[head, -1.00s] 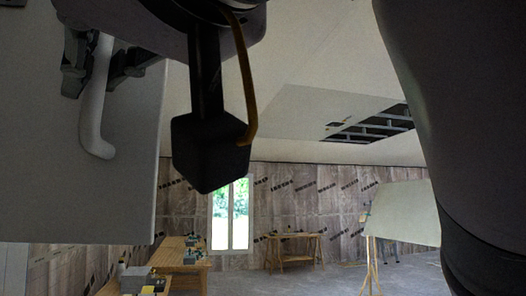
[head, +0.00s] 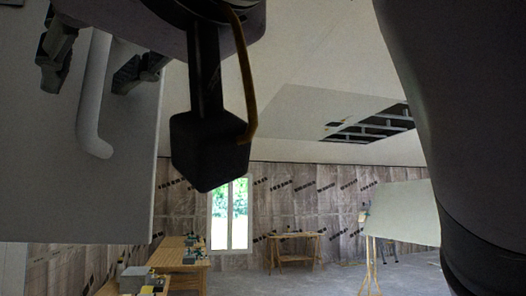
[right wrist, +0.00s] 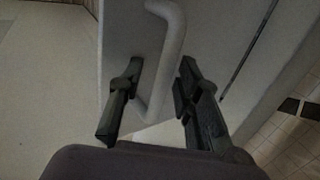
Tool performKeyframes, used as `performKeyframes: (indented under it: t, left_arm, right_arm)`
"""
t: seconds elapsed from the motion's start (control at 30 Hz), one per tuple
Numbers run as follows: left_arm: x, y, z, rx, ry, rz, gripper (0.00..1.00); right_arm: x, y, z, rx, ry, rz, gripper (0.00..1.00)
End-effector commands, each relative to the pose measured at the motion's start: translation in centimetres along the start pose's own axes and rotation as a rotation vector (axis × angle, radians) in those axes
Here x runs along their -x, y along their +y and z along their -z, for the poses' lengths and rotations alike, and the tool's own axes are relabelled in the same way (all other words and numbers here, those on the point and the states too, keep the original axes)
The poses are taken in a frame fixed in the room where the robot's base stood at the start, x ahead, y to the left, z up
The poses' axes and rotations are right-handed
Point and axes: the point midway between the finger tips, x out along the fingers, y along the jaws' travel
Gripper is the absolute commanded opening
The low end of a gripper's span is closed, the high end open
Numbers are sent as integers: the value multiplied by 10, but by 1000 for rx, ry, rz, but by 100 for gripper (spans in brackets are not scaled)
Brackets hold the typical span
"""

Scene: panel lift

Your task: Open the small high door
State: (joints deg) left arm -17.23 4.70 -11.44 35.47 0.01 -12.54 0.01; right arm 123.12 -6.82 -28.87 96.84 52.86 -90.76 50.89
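The small high door (head: 60,190) is a pale grey flat panel at the left of the head view. It also shows in the right wrist view (right wrist: 122,35). Its white bar handle (head: 92,115) runs up and down and bends in at the lower end; it shows in the right wrist view too (right wrist: 172,45). My right gripper (head: 98,65) is open, with one dark finger on each side of the handle and gaps between. The fingers also straddle it in the right wrist view (right wrist: 160,68). My left gripper is not in view.
My dark arm parts block the top middle and right. Beyond are a wooden workbench (head: 183,261), a small table (head: 293,248), a leaning board (head: 403,212) and a window (head: 230,215). The ceiling has an open section (head: 370,127). The floor between them looks clear.

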Motion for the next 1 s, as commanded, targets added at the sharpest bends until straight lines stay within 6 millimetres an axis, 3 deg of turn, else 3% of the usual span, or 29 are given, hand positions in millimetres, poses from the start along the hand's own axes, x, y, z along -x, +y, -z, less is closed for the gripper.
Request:
performKeyframes:
  t: [0.17, 0.6, 0.8, 1.0]
  left_arm:
    - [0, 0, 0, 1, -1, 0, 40]
    - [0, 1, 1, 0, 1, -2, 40]
    - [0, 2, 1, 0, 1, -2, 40]
    - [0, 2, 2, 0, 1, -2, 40]
  right_arm:
    - [16, 0, 1, 1, 3, 0, 31]
    - [103, 0, 1, 1, 3, 0, 31]
    - [118, 0, 0, 0, 1, 0, 31]
    - [120, 0, 0, 0, 0, 0, 31]
